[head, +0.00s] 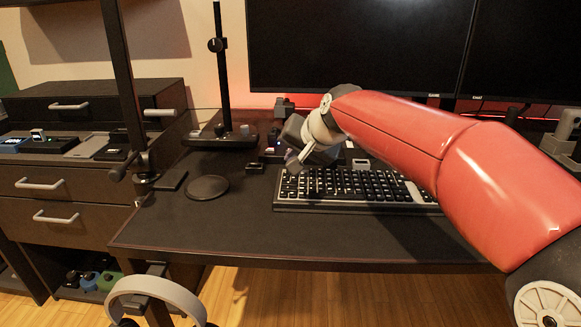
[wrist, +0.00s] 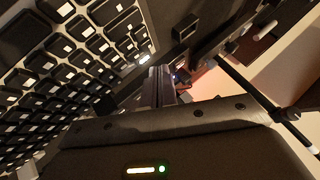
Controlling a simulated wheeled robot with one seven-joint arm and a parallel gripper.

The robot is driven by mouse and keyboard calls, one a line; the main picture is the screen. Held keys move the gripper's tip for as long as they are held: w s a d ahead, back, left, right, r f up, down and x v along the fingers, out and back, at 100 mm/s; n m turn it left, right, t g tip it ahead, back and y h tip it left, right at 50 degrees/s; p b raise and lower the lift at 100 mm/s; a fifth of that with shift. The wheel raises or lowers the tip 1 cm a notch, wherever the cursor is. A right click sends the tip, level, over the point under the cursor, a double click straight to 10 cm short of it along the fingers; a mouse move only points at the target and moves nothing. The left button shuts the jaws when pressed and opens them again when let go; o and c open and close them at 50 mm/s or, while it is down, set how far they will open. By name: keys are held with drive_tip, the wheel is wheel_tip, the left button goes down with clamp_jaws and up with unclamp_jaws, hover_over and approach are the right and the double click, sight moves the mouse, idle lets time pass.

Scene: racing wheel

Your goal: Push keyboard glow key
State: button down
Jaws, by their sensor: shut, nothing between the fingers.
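The black keyboard (head: 300,207) lies on the desk, partly hidden behind my red arm on its right. In the wrist view the keyboard (wrist: 60,62) fills the left side, with pale-marked keys. A bright whitish spot (wrist: 144,58) shows at its edge near my fingers; I cannot tell for sure if it is the glow key. My gripper (head: 295,166) is shut and empty, over or just behind the keyboard's back left corner in the head view. In the wrist view the gripper (wrist: 160,85) is beside that edge; contact cannot be told.
A round black pad (head: 208,187) lies left of the keyboard. A black stand (head: 222,137) rises behind it. Monitors (head: 355,50) stand at the back. A headset (head: 155,286) hangs below the desk's front edge. The desk's front left is clear.

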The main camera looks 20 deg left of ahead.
drive_tip(key=shift+r+p, duration=1.6)
drive_tip(key=shift+r, duration=1.2)
